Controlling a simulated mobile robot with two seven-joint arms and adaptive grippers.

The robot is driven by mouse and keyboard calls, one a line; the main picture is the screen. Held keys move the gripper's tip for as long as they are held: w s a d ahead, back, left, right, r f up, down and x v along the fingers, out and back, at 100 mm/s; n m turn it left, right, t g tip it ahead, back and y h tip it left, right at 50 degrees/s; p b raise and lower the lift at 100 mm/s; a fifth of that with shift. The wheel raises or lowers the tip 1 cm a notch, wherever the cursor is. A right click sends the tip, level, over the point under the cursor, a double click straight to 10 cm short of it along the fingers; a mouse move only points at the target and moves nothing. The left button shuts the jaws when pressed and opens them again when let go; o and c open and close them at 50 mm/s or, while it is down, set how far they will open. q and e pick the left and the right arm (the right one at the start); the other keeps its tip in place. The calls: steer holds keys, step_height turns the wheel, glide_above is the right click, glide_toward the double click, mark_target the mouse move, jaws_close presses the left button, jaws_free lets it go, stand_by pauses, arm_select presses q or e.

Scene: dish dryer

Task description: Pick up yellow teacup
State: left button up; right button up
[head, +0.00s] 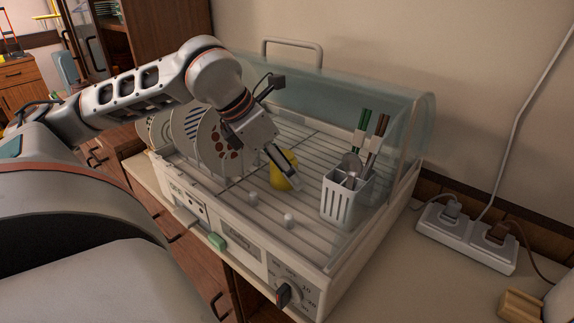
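The yellow teacup (277,181) sits on the wire rack inside the dish dryer (236,238), between the plates and the cutlery holder. My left gripper (288,176) reaches down into the dryer from the upper left. My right gripper is not in view.
Several plates (157,132) stand upright in the rack left of the cup. A white cutlery holder (343,196) with utensils stands to the right. The dryer's clear lid (398,108) is raised behind. A power strip (466,237) lies on the counter at right.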

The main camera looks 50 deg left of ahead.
arm_select(q)
steer(key=shift+r, duration=0.1)
steer(key=c, duration=1.3)
steer(key=shift+r, duration=0.1)
